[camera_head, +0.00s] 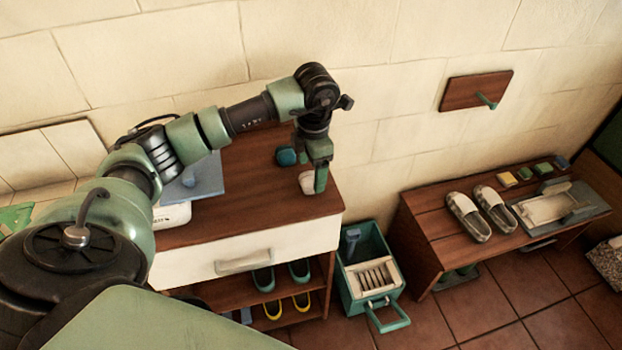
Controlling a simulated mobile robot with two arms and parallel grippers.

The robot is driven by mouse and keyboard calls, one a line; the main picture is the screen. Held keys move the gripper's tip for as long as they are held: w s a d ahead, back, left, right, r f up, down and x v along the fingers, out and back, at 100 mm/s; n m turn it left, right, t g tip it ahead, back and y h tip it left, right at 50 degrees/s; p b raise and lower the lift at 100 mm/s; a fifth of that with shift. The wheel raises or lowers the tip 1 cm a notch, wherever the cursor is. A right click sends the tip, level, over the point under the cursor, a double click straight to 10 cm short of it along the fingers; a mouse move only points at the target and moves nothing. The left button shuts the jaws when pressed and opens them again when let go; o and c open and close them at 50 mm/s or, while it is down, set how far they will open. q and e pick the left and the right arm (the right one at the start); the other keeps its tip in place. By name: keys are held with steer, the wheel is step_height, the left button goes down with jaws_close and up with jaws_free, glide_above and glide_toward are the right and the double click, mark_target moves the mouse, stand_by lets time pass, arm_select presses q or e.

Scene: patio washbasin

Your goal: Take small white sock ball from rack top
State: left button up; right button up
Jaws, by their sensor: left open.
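The small white sock ball (306,183) sits on the wooden rack top (262,215), close to its right end. My left gripper (316,178) points down right at the ball, with a green finger covering the ball's right side. The jaws are open; I cannot tell whether a finger touches the ball. The other finger is not clearly visible. A dark teal ball (287,156) lies just behind and left of the white one. My right gripper is not in view.
Shoes sit on the shelf below. A green crate (345,285) stands right of the rack, then a bench (430,215) with slippers (468,215). The wall is close behind.

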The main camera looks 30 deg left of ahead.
mark_target(312, 177)
arm_select(q)
steer(key=shift+a+f+p, duration=0.1)
steer(key=shift+f+p, duration=0.35)
steer(key=shift+f, duration=1.35)
steer(key=shift+w, duration=0.1)
steer(key=c, duration=1.4)
steer(key=shift+c, duration=0.2)
